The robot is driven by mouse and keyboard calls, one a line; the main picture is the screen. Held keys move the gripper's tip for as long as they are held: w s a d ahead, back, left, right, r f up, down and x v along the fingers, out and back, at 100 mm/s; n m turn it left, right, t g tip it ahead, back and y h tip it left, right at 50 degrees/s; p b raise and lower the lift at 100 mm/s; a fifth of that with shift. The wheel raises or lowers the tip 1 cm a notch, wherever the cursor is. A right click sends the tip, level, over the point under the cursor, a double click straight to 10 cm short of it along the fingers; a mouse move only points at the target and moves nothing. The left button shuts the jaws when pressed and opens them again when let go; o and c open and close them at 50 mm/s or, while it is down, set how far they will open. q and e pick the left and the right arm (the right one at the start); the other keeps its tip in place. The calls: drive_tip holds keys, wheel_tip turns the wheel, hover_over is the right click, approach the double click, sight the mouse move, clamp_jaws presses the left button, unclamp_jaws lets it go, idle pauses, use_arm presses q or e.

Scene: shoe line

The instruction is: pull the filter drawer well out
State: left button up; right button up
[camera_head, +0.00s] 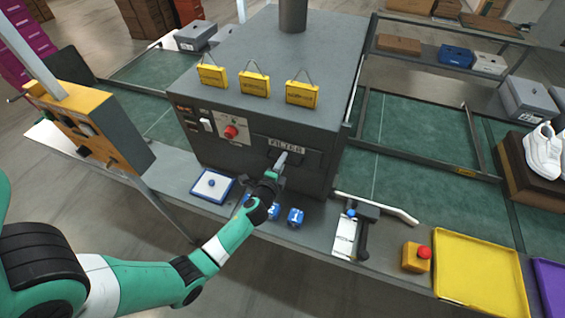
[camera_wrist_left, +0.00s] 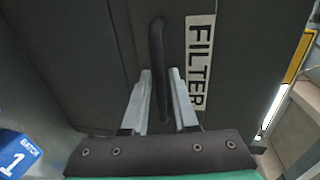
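The filter drawer has a dark front with a white FILTER label (camera_head: 286,144) on the large grey machine; it appears flush with the machine face. In the left wrist view the label (camera_wrist_left: 199,62) stands beside a black bar handle (camera_wrist_left: 157,50). My left gripper (camera_head: 282,158) is at the drawer front. In the left wrist view its two pale fingers (camera_wrist_left: 160,72) lie on either side of the handle, with narrow gaps, so it looks open around the bar. The handle is mostly hidden in the head view. My right gripper is not in view.
On the bench below are a blue-rimmed tray (camera_head: 212,186), small blue boxes (camera_head: 295,217), a clamp-like tool (camera_head: 367,225), an orange box with a red button (camera_head: 417,257) and a yellow tray (camera_head: 480,275). An orange control panel (camera_head: 95,125) stands at left.

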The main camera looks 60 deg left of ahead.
use_arm(q)
clamp_jaws()
idle(1.4)
